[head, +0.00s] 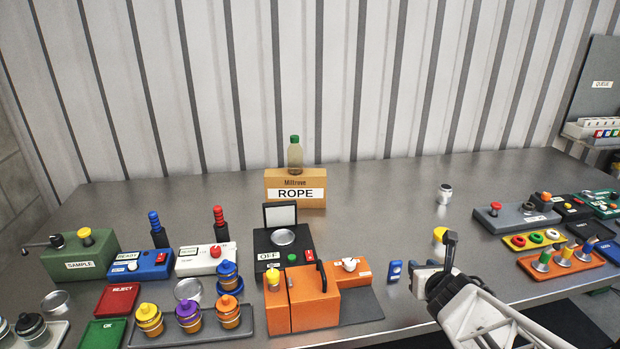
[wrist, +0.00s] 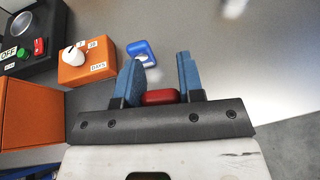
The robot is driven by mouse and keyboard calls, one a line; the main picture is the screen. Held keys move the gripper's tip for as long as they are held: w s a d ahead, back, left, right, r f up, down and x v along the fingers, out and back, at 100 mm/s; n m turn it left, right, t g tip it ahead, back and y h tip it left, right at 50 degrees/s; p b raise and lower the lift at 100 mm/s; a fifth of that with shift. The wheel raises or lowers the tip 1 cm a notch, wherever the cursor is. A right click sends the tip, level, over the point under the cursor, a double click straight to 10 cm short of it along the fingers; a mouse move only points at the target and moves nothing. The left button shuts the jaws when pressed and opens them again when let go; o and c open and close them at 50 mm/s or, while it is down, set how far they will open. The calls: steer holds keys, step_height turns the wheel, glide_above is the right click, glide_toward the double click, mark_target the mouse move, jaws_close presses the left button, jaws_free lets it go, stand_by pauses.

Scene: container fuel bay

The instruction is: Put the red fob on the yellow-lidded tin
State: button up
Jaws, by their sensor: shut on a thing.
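My gripper (wrist: 157,66) is shut on the red fob (wrist: 160,97), which sits between the blue fingers close to the palm in the wrist view. In the head view my gripper (head: 428,277) is low over the right-centre of the bench, and the fob is hidden there. A yellow-topped round thing (head: 439,235), likely the yellow-lidded tin, stands just behind my gripper in the head view, partly hidden by it. I cannot make it out in the wrist view.
A blue fob (head: 395,270) lies left of my gripper. An orange box with a white knob (head: 350,269) stands further left. A silver tin (head: 444,193) stands behind. A yellow tray (head: 533,240) and an orange tray (head: 564,265) are to the right. Bare bench lies around the silver tin.

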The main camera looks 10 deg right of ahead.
steer(key=shift+w+d+r, duration=0.1)
steer(key=shift+r, duration=0.05)
steer(key=w+d+r+n+y, duration=0.2)
steer(key=w+d+r, duration=0.2)
steer(key=w, duration=0.3)
steer(key=w+d+r+n+y, duration=0.2)
steer(key=w+d+r, duration=0.25)
steer(key=w, duration=0.25)
steer(key=w+d+f+n+g+y, duration=0.1)
steer(key=w+d, duration=0.3)
steer(key=d, duration=0.4)
steer(key=shift+w+f+n+y, duration=0.3)
steer(key=shift+n+y, duration=0.2)
steer(key=shift+y, duration=0.3)
stand_by(0.4)
steer(key=shift+f, duration=1.95)
steer(key=shift+f, duration=0.1)
